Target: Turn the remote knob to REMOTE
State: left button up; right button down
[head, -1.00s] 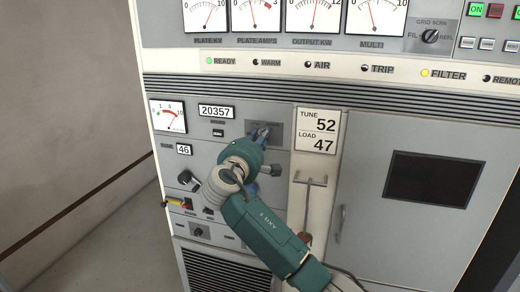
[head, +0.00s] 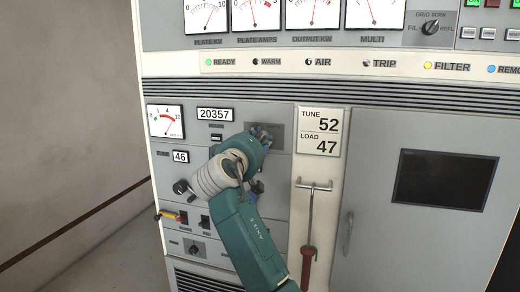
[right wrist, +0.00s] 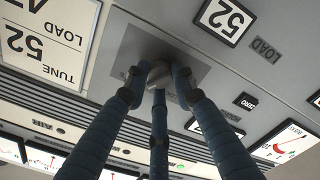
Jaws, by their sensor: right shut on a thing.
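The remote knob (right wrist: 160,72) is a small grey knob on a darker grey plate (head: 278,140), shown in the right wrist view between my blue fingers. My right gripper (head: 263,134) is at that plate in the head view, its fingers closed around the knob; it also shows in the right wrist view (right wrist: 160,84). In the head view the fingers and wrist hide the knob. The knob's markings cannot be read. The REMOTE lamp (head: 491,69) at the right edge is lit blue. My left gripper is not in view.
Below are a black knob (head: 181,187), a yellow-and-red handle (head: 172,215) and a rotary switch (head: 194,250). A lever with a reddish grip (head: 308,262) hangs right of my arm. A cabinet door with a dark screen (head: 445,180) is farther right.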

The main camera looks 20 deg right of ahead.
jog(key=shift+m+b, duration=0.65)
jog(key=shift+m, duration=0.45)
jog(key=shift+r, duration=0.1)
jog(key=c, duration=1.4)
grip_release()
jog(key=shift+c, duration=0.2)
jog(key=shift+a, duration=0.1)
jog(key=v, duration=0.7)
jog(key=shift+a, duration=0.15)
jog(key=shift+s, duration=0.15)
